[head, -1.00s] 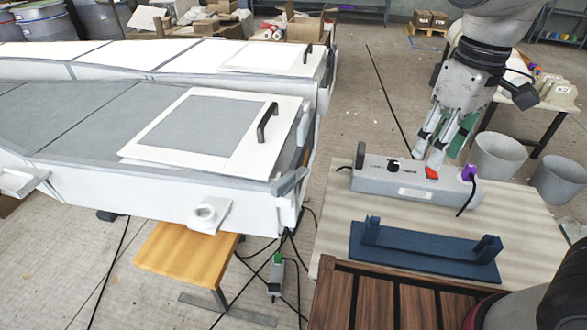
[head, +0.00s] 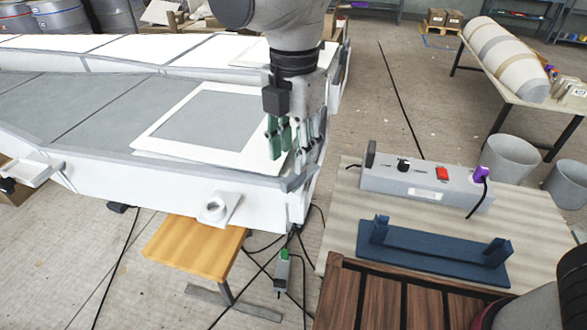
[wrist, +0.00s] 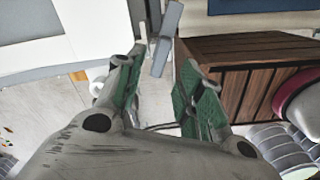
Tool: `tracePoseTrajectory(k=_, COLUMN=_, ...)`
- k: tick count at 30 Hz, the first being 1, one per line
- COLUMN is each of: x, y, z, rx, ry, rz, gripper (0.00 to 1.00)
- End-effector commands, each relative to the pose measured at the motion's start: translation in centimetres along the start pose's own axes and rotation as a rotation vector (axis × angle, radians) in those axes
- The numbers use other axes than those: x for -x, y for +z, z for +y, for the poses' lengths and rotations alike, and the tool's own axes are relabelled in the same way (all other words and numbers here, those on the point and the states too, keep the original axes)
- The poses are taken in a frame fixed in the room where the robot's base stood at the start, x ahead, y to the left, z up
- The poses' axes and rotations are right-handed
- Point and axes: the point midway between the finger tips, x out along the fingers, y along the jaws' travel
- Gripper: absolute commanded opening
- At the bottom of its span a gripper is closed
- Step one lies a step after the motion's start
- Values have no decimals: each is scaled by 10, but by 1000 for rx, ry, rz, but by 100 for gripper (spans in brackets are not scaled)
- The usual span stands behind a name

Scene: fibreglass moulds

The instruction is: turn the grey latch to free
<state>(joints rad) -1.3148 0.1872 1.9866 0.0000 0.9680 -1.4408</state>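My gripper (head: 289,150) is over the near right corner of the large white mould (head: 150,194), its green-padded fingers apart and nothing seen between them. In the wrist view the gripper (wrist: 165,70) shows its two fingers spread. A narrow grey bar (wrist: 168,38) lies just beyond the fingertips, in the gap; it may be the grey latch, but I cannot tell for sure, nor whether it is touched. In the head view my fingers hide that part of the corner. A white panel with a grey middle (head: 205,120) lies on the mould beside my gripper.
A grey box (head: 390,184) with a black knob, red switch and purple plug stands on the table (head: 345,215) at right, behind a blue stand (head: 430,252). A slatted wooden surface (head: 385,300) is in front. Cables and a small grey box (head: 282,272) hang below the corner.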

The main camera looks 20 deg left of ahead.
Motion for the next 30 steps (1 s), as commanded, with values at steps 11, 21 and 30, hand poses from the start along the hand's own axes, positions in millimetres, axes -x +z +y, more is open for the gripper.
tracePoseTrajectory(k=11, x=-51, y=0, z=0, rx=-3, ry=-1, rz=0, gripper=38)
tracePoseTrajectory(k=21, x=-53, y=0, z=0, rx=-3, ry=0, rz=0, gripper=28)
tracePoseTrajectory(k=30, x=-53, y=0, z=0, rx=-3, ry=0, rz=0, gripper=0)
